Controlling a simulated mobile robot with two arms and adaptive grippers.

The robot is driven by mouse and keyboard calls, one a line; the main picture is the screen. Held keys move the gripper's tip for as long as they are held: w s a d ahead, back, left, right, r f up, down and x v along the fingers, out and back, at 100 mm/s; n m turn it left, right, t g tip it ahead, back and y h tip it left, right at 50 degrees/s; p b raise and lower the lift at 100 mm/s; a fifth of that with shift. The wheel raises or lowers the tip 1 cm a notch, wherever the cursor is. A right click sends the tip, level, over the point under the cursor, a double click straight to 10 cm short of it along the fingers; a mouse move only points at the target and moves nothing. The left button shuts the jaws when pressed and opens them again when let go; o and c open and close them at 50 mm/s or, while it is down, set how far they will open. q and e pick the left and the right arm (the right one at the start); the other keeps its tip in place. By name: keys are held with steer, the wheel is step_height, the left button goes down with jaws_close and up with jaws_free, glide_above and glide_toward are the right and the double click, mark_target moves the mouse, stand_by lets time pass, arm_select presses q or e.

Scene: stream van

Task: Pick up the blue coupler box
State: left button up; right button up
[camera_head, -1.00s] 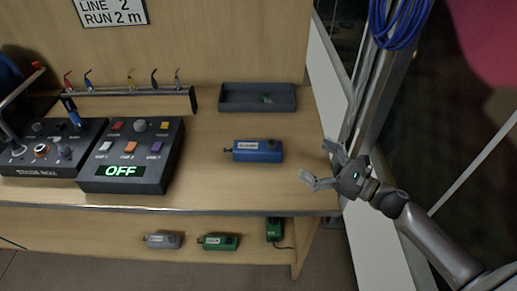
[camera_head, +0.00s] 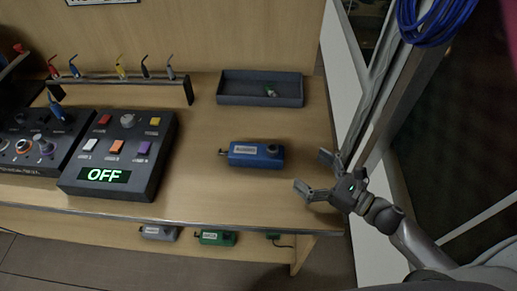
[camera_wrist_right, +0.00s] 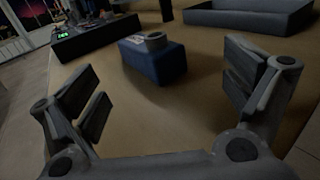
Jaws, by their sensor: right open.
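The blue coupler box (camera_head: 257,155) lies on the wooden desk, right of the control box with the OFF display. It has a pale label, a dark round knob on top and a small plug at its left end. My right gripper (camera_head: 312,174) is open and empty at the desk's right edge, to the right of the box and apart from it. In the right wrist view the blue coupler box (camera_wrist_right: 155,62) lies ahead, between and beyond the two spread fingers (camera_wrist_right: 168,95). My left gripper is not in view.
A dark grey tray (camera_head: 232,99) with a small green item stands behind the box. The control box (camera_head: 118,155) and a rack of coloured leads (camera_head: 120,83) are to the left. Grey (camera_head: 158,233) and green (camera_head: 215,238) boxes sit on the lower shelf. A metal post (camera_head: 385,100) rises at right.

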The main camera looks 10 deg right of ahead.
mark_target(278, 150)
steer(key=x, duration=0.3)
steer(key=shift+w+a+r+p, duration=0.2)
steer(key=shift+a+p, duration=0.05)
steer(key=shift+p, duration=0.1)
steer(key=shift+w+a+f, duration=0.1)
steer(key=shift+w+a, duration=0.15)
steer(key=shift+w, duration=0.1)
steer(key=p+x, duration=0.2)
steer(key=x, duration=0.2)
steer(key=shift+w+a, duration=0.1)
steer(key=shift+a, duration=0.15)
steer(key=shift+w+a, duration=0.25)
steer(key=shift+w, duration=0.05)
steer(key=c, duration=1.6)
